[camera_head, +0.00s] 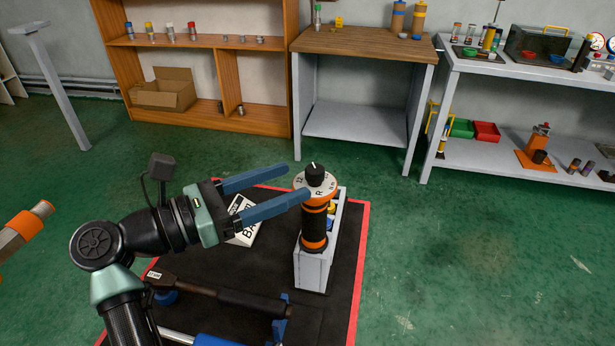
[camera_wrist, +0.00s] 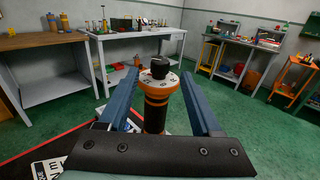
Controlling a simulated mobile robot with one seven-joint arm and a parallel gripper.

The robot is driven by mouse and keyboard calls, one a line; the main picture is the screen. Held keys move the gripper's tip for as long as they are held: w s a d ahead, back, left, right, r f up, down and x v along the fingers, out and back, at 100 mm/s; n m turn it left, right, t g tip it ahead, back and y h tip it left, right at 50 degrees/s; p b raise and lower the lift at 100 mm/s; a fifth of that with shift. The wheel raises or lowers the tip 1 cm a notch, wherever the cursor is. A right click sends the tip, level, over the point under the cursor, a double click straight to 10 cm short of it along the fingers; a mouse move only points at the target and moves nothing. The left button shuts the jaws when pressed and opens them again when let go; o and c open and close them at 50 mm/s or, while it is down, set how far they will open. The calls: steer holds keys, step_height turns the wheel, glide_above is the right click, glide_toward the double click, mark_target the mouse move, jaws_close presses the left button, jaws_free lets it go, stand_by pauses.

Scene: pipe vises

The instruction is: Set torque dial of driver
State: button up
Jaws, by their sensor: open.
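The driver (camera_head: 314,222) stands upright, with a black and orange body and a round pale dial plate (camera_head: 315,184) on top. A black knob (camera_head: 315,170) sits on the dial plate, which carries printed marks. My gripper (camera_head: 297,182) is open, with blue fingers reaching toward the dial from the left. In the wrist view the driver's body (camera_wrist: 156,108) stands between the two fingers (camera_wrist: 160,85), and the black knob (camera_wrist: 160,68) shows at the top. I cannot tell whether either finger touches the driver. The dial's exact setting is too small to read.
A grey box-like holder (camera_head: 313,268) stands beside the driver on a black mat with a red edge (camera_head: 362,230). A white printed sign (camera_head: 242,226) and a long black tool (camera_head: 220,295) lie on the mat. Shelves and workbenches (camera_head: 365,42) stand behind, across open green floor.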

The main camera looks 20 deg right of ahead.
steer(key=s+a+b, duration=0.1)
steer(key=a, duration=0.6)
